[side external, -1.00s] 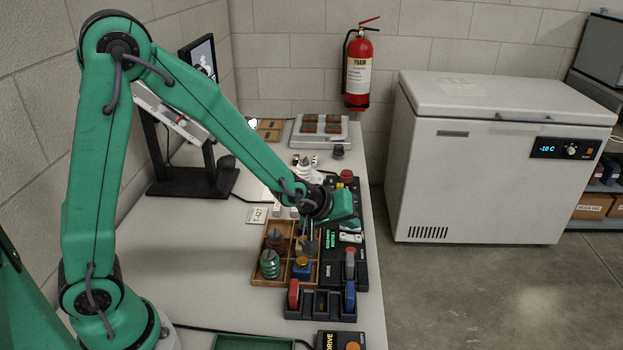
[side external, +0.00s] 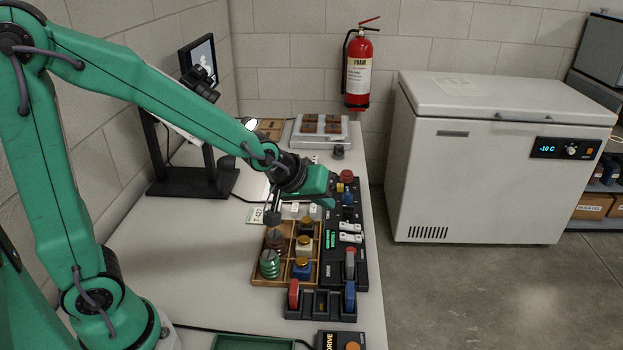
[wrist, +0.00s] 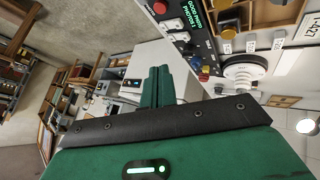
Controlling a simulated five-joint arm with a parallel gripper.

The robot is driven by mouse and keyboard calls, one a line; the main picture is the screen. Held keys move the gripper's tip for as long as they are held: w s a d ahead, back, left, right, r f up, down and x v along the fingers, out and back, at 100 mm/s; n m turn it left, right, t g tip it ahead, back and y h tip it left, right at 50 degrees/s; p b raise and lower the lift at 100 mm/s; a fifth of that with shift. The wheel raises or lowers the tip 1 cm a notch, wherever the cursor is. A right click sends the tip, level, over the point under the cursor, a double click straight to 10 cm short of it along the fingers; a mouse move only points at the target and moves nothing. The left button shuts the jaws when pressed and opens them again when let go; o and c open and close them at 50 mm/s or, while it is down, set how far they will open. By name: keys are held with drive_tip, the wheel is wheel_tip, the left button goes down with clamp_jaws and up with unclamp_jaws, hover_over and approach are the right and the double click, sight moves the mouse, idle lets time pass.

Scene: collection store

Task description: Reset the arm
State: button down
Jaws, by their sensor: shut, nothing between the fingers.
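My gripper (side external: 328,197) is shut and empty, raised above the bench near the far part of the black console (side external: 333,258). In the wrist view its green fingers (wrist: 156,86) are together, with nothing between them. My arm reaches over the bench from the left, and the hand points away to the right. A wooden compartment tray (side external: 257,282) sits below and nearer, apart from the gripper. It holds a green ribbed piece (side external: 269,264), a brown one (side external: 275,240) and several yellow-topped blocks, one blue (side external: 302,268).
A black rack (side external: 320,306) holds a red and a blue paddle at the near end. A black stand (side external: 172,186) with a screen rises at the left. A scale (side external: 343,133) with brown blocks lies far back.

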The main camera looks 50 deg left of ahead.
drive_tip(key=s+a+r+m+g, duration=0.1)
drive_tip(key=s+a+r+m, duration=0.1)
drive_tip(key=s, duration=0.8)
drive_tip(key=s+a+r+m+g+y, duration=0.1)
drive_tip(key=s+a+r+m, duration=0.2)
drive_tip(key=s+r, duration=0.3)
drive_tip(key=s, duration=0.4)
drive_tip(key=shift+r+m+g, duration=0.3)
drive_tip(key=shift+m, duration=0.1)
